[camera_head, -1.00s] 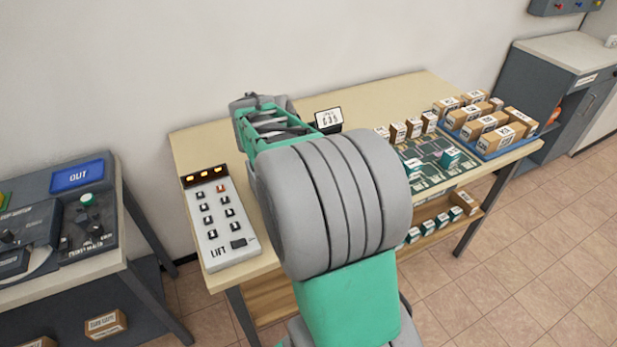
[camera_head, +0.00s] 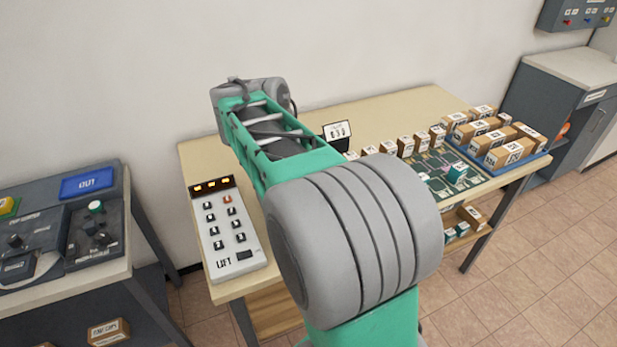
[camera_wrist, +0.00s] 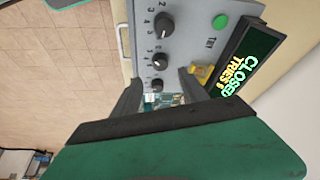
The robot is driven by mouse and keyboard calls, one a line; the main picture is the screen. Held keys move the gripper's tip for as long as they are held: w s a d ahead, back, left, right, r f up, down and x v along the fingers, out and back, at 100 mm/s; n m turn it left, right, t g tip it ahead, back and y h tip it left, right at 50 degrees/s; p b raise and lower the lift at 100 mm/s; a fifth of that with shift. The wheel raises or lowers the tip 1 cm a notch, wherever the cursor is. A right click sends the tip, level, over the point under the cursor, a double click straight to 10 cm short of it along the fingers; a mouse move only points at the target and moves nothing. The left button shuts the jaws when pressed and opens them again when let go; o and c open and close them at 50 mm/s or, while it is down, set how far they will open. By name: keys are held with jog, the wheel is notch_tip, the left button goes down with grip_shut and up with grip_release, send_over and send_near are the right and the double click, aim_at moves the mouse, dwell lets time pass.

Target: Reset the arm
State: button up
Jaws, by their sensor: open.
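My grey and green arm (camera_head: 355,235) reaches over the beige table (camera_head: 415,105) in the head view, its far joint over the table's back left. My gripper is hidden there. In the wrist view my gripper (camera_wrist: 160,86) shows two dark fingers, spread apart, with no object seen held between them. Beyond and above the fingers is a grey panel (camera_wrist: 190,45) with several black knobs, a green button (camera_wrist: 220,21), a small yellow part (camera_wrist: 203,73) and a dark display (camera_wrist: 243,62) reading "CLOSED" and "TRIES" with a digit.
The lift keypad (camera_head: 229,228) lies left of my arm. Boxes stand in a blue tray (camera_head: 515,168) at the table's right, near a green board (camera_head: 440,165) and a small sign (camera_head: 338,131). A console (camera_head: 70,235) stands at the left. Tiled floor (camera_head: 560,270) is open at the right.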

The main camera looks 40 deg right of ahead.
jog(key=s+a+f+n+t+y, duration=0.1)
jog(key=s+a+f+n, duration=0.1)
jog(key=a+n, duration=0.4)
jog(key=s+a+f+n+t+y, duration=0.1)
jog(key=a+f+n+y, duration=0.1)
jog(key=a+n, duration=0.4)
jog(key=s+a+f+n+t+y, duration=0.1)
jog(key=a+n, duration=0.5)
jog(key=a, duration=0.6)
jog(key=shift+s+a+f, duration=0.15)
jog(key=shift+s+f, duration=0.25)
jog(key=shift+s, duration=0.4)
